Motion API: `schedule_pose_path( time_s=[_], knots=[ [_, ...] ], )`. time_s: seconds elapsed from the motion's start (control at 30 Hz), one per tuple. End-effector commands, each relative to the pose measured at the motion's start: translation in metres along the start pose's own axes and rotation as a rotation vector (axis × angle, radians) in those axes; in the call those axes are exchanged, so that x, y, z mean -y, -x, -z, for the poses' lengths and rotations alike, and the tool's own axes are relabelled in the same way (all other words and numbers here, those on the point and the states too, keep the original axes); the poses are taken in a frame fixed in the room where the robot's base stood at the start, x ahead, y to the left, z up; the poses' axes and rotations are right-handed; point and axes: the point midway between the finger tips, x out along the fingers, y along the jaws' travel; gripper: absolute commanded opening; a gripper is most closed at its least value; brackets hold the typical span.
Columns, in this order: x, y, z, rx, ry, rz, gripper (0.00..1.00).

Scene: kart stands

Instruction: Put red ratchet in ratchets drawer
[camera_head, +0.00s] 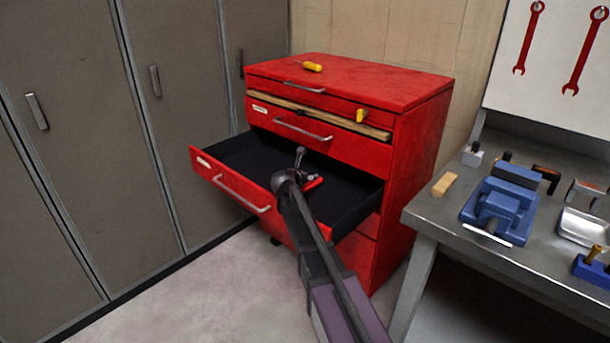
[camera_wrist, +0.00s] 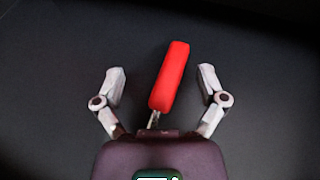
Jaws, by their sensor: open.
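The red ratchet (camera_wrist: 170,77) lies on the black floor of the open drawer, its red handle between my open fingers in the wrist view and touching neither. Its metal end is partly hidden by my gripper's body. In the head view the red handle (camera_head: 313,184) shows just right of my gripper (camera_head: 303,170), inside the drawer. My gripper (camera_wrist: 162,90) is open and empty. The open drawer (camera_head: 233,190) is a middle drawer of the red tool cabinet (camera_head: 410,170); its label is too small to read.
A yellow item (camera_head: 312,67) lies on the cabinet top. A metal workbench (camera_head: 440,215) with a blue vise (camera_head: 500,205) stands at right, grey lockers (camera_head: 80,130) at left.

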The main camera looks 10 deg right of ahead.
Motion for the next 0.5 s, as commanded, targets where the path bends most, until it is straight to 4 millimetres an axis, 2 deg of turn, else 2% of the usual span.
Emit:
schedule_pose_path(
  time_s=[0.23,0.47,0.5],
  knots=[
    [0.003,0.002,-0.001,0.001,0.000,0.002,0.91],
    [0.002,0.007,-0.013,0.000,0.000,0.001,0.91],
    [0.002,0.014,-0.012,0.000,0.001,-0.001,0.91]
  ],
)
